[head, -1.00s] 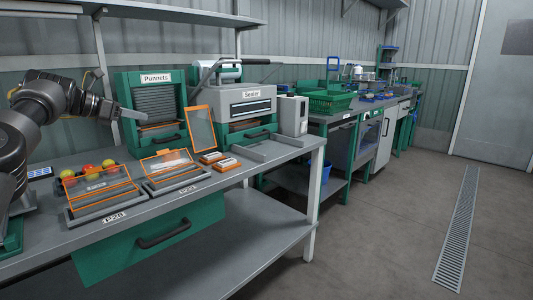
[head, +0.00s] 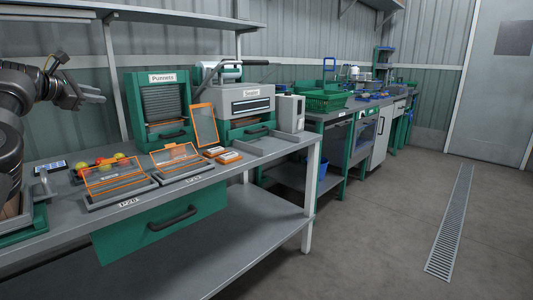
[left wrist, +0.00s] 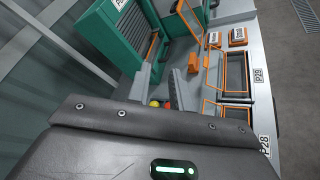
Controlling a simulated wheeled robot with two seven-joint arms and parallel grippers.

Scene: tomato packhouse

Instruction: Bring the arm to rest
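My left gripper (head: 92,93) is at the upper left of the head view, raised above the bench and left of the green punnet dispenser (head: 160,105). In the left wrist view its two grey fingers (left wrist: 160,86) stand apart with nothing between them. Beyond the gap, red and yellow tomatoes (left wrist: 161,104) show lower down on the bench side. My right gripper is in neither view.
Below the arm, the grey bench (head: 222,178) bears two orange-lidded trays (head: 113,178), tomatoes (head: 108,160) and a sealer (head: 247,104). An upper shelf (head: 185,18) runs above. The floor at the right is clear.

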